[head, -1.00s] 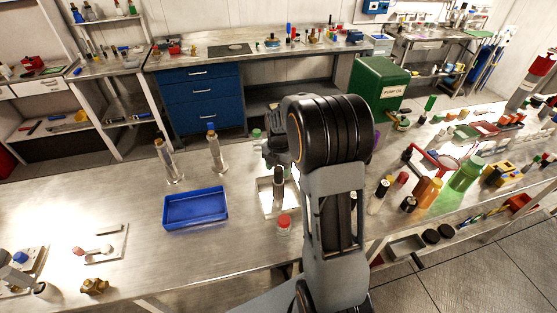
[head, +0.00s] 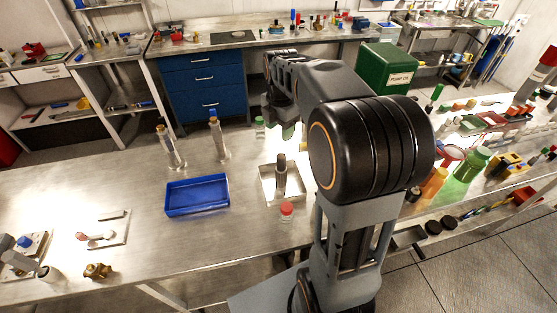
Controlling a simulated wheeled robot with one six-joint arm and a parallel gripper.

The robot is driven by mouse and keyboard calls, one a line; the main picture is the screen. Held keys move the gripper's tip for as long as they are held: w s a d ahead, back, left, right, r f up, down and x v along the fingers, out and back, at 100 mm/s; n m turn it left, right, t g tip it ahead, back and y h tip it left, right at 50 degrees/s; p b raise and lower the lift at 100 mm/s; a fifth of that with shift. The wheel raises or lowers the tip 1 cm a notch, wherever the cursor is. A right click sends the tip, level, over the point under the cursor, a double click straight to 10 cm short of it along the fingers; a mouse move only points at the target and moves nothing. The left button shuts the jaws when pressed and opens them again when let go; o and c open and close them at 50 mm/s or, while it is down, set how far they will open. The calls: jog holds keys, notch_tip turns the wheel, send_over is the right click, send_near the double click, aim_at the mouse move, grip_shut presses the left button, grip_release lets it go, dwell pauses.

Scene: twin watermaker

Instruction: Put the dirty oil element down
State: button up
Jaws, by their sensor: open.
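A dark brown cylinder (head: 281,172), which looks like the dirty oil element, stands upright in a shallow square metal tray (head: 265,190) on the near bench. My gripper (head: 284,128) is above and beyond the cylinder in the picture, apart from it. The jaws are open with nothing seen in them, though my arm partly hides them.
A blue tray (head: 197,210) lies left of the metal tray, with two tall upright cylinders (head: 218,140) behind it. A red-capped jar (head: 286,212) stands in front of the metal tray. Bottles and tools crowd the right side.

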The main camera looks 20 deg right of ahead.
jog(key=s+a+m+t, duration=0.2)
jog(key=s+a+m, duration=0.2)
jog(key=s+m, duration=0.4)
jog(key=s+a+f+m+t, duration=0.1)
jog(key=s+a+m, duration=0.3)
jog(key=s+m, duration=0.4)
jog(key=m+t, duration=0.1)
jog(key=m, duration=0.4)
jog(key=shift+a, duration=0.1)
jog(key=shift+c, duration=0.4)
